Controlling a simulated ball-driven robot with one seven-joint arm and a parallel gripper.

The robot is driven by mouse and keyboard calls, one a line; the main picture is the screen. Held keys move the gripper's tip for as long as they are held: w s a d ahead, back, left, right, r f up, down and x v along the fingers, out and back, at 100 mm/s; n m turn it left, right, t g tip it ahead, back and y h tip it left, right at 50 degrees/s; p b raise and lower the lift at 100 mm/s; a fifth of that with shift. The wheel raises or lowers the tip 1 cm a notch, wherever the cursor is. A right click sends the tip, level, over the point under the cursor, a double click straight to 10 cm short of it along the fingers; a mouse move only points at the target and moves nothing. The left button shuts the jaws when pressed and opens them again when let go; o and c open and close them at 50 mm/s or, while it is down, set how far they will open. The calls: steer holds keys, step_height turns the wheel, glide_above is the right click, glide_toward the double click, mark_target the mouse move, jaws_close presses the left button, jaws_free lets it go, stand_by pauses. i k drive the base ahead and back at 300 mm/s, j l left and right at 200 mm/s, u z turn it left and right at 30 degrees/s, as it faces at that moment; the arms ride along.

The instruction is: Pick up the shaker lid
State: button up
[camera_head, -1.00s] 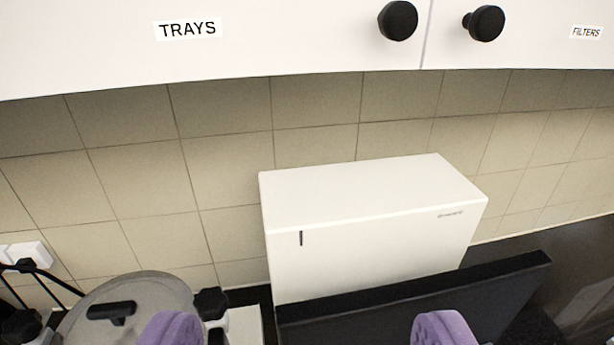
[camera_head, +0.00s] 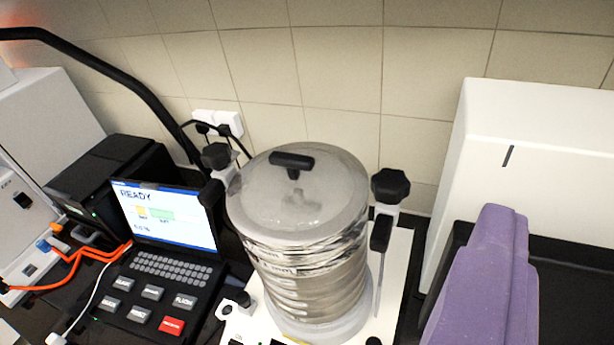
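The shaker lid (camera_head: 300,190) is a round, translucent grey cover with a black bar handle (camera_head: 292,161) on top. It sits on a stack of metal sieves (camera_head: 310,275) near the middle of the view. Black clamp knobs stand beside it, a right knob (camera_head: 390,185) and a left knob (camera_head: 217,156). My gripper (camera_head: 485,280) shows as a purple finger shape at the lower right, apart from the lid and to its right. Nothing is seen held, and I cannot tell whether a second finger is hidden or out of frame.
A laptop-like control panel (camera_head: 165,225) with a "READY" screen stands left of the shaker, with orange cables near it. A black tube arches behind it. A white box (camera_head: 545,150) stands at the right. A tiled wall with white sockets (camera_head: 217,122) closes off the back.

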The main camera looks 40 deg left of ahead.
mark_target(301, 194)
steer(key=j+u, duration=0.2)
steer(key=u, duration=0.2)
steer(key=j+u, duration=0.25)
steer(key=u, duration=0.2)
steer(key=i+j+u, duration=0.1)
steer(key=u, duration=0.3)
steer(key=j, duration=0.1)
